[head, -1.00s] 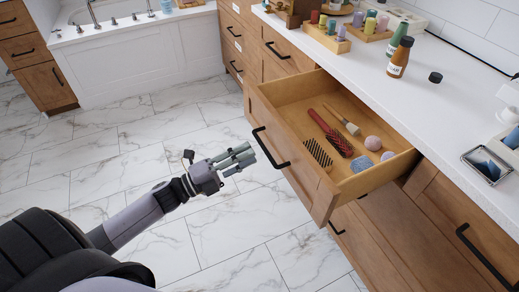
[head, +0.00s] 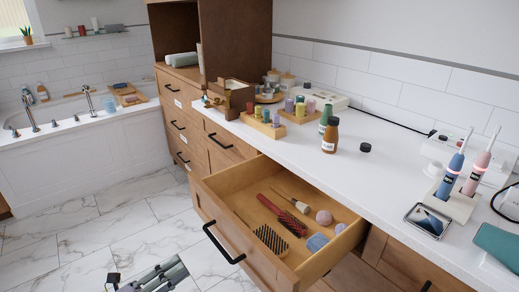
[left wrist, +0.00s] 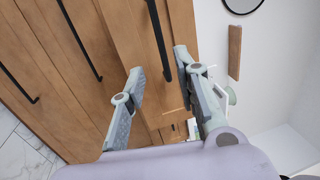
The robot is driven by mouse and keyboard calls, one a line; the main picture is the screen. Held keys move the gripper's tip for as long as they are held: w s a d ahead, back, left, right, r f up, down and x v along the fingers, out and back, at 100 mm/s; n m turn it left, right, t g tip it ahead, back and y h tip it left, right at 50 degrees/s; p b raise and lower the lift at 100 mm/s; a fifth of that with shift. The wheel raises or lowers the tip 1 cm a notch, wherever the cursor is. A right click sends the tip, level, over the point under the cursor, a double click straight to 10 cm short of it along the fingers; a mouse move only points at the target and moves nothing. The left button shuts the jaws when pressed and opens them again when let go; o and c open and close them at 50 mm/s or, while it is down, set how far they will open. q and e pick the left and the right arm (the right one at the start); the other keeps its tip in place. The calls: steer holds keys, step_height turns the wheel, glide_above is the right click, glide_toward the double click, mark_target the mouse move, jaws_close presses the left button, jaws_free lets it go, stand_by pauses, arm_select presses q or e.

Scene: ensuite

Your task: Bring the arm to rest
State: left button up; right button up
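My left gripper (head: 165,274) shows at the bottom edge of the head view, in front of and to the left of the open drawer (head: 207,217). In the left wrist view the two fingers (left wrist: 160,68) stand apart with nothing between them, so it is open and empty. A black bar handle (left wrist: 160,40) on a wooden front lies beyond the fingertips, not gripped. My right gripper is in neither view.
The white counter (head: 395,170) above carries bottles (head: 330,135), a tray (head: 427,221) and electric toothbrushes (head: 452,175). Marble floor (head: 110,235) is clear at left.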

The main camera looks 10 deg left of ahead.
arm_select(q)
steer(key=w+a+f+n+g+y, duration=0.1)
steer(key=a+f+n+y, duration=0.2)
steer(key=f+n+y, duration=1.15)
steer(key=s+d+f+n+g+h, duration=0.1)
steer(key=s+f+n+g, duration=0.1)
steer(key=f, duration=0.5)
steer(key=s+d+f+n+g+h, duration=0.1)
steer(key=s+f+g, duration=0.15)
steer(key=f, duration=0.35)
steer(key=s+d+f+n+g, duration=0.35)
steer(key=s+d+f, duration=0.25)
steer(key=s, duration=0.2)
steer(key=s+d+f+n+g, duration=0.3)
steer(key=s+d+f+g, duration=0.25)
steer(key=s, duration=0.25)
steer(key=s+a+r+p, duration=0.1)
steer(key=s+a+p, duration=0.3)
steer(key=s+p, duration=1.1)
steer(key=shift+r+m, duration=0.15)
steer(key=shift+m, duration=0.25)
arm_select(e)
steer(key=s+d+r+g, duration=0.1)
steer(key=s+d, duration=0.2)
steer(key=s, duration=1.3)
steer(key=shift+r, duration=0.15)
